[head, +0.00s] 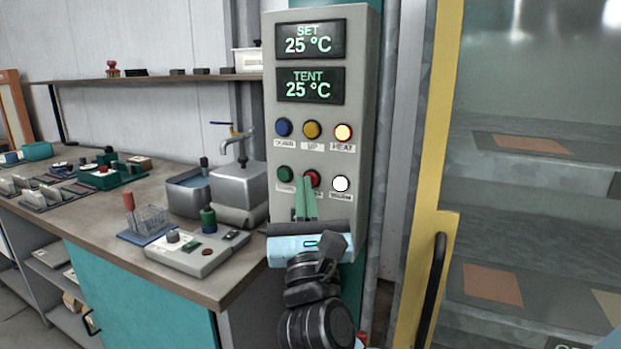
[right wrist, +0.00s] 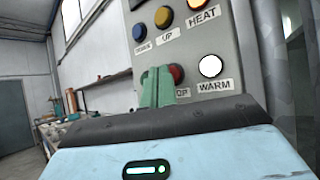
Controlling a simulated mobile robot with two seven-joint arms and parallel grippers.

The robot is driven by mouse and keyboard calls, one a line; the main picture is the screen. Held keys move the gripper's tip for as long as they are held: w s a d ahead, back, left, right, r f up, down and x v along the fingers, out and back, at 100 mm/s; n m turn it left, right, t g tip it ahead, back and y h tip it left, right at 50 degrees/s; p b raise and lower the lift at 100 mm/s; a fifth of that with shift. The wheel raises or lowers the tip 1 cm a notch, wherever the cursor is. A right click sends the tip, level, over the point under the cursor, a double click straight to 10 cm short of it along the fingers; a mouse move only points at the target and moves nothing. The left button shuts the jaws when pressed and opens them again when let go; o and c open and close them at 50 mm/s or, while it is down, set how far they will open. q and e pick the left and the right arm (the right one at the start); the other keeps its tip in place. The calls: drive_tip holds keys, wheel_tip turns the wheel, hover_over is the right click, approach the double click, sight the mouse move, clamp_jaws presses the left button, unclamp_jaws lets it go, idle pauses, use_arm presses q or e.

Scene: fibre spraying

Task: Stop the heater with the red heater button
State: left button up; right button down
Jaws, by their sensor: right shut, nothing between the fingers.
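The red heater button (head: 312,177) sits in the middle of the lower row on the grey control panel (head: 351,100). Its label is partly covered by my fingers. My right gripper (head: 304,184) is shut and empty, its green fingers pointing up at the panel just left of the red button. In the right wrist view the shut fingers (right wrist: 156,74) stand in front of the panel and overlap the left edge of the red button (right wrist: 177,73). I cannot tell whether they touch it. The displays read SET 25 °C and TENT 25 °C. My left gripper is not in view.
A blue, a yellow and a glowing HEAT button (head: 343,132) form the upper row. A green button (head: 285,173) and a bright white WARM one (head: 341,183) flank the red. A cluttered bench (head: 110,237) stands left, a yellow-framed glass cabinet (head: 431,150) right.

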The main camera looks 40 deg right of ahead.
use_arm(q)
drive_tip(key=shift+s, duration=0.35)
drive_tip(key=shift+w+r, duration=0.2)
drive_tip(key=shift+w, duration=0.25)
use_arm(e)
drive_tip(key=shift+w+d, duration=0.2)
drive_tip(key=shift+d, duration=0.2)
drive_tip(key=shift+a, duration=0.15)
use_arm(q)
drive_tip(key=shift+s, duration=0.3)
use_arm(e)
drive_tip(key=shift+s+a, duration=0.35)
drive_tip(key=shift+a, duration=0.3)
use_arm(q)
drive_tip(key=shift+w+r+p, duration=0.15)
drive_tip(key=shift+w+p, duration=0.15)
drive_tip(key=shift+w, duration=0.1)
use_arm(e)
drive_tip(key=a, duration=0.1)
drive_tip(key=s+a, duration=0.1)
drive_tip(key=a, duration=0.1)
drive_tip(key=s+a, duration=0.1)
drive_tip(key=shift+a, duration=0.3)
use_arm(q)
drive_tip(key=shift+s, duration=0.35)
